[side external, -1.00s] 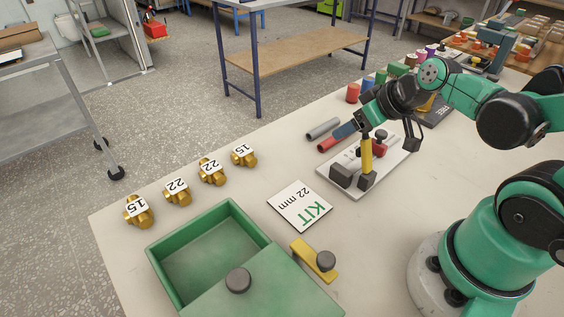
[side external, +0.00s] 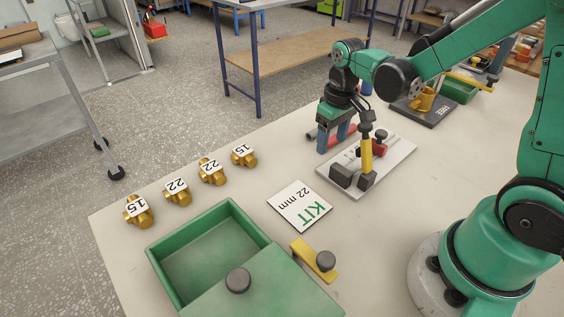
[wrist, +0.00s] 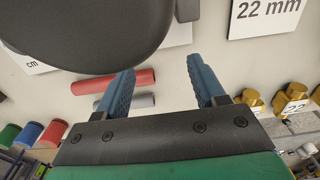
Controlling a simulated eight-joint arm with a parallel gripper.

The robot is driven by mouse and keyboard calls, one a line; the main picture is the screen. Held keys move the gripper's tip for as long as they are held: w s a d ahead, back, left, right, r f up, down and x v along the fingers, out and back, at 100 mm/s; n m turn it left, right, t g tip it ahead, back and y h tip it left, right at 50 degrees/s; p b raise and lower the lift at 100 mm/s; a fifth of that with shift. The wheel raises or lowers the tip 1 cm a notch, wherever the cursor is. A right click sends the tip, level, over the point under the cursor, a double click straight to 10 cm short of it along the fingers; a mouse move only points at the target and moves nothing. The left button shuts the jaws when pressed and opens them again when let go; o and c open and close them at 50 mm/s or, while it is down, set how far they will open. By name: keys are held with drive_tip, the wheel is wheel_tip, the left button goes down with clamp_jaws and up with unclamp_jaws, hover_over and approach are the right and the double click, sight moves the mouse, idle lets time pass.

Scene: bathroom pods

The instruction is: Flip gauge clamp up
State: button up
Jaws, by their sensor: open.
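The gauge (side external: 398,152) is a pale plate on the bench with dark blocks and a red part. Its yellow clamp bar (side external: 366,157) stands upright from a dark block, with a dark knob at its top. My gripper (side external: 334,148) points down just left of the bar, beyond the plate's left edge. Its blue fingers are apart with nothing between them, as the wrist view also shows (wrist: 161,78). A large dark rounded shape (wrist: 85,30) fills the wrist view's top left; I cannot tell what it is.
A red tube (wrist: 115,82) and a grey tube (wrist: 125,101) lie close to my fingers. The 22 mm kit card (side external: 301,206), several brass fittings (side external: 211,172) and a green box (side external: 163,262) are nearer the camera.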

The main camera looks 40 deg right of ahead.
drive_tip(key=shift+f, duration=0.15)
drive_tip(key=shift+c, duration=0.2)
drive_tip(key=c, duration=0.4)
drive_tip(key=shift+m+t, duration=0.3)
drive_tip(key=r, duration=0.6)
drive_tip(key=shift+w+d, duration=0.25)
drive_tip(key=shift+w, duration=0.15)
clamp_jaws()
drive_tip(key=s+r+m+t, duration=0.1)
drive_tip(key=s+r+t, duration=0.15)
drive_tip(key=r, duration=0.85)
wheel_tip(320, 180, down, 9)
drive_tip(key=s, duration=0.2)
drive_tip(key=shift+g+h, duration=0.3)
drive_tip(key=shift+g, duration=0.05)
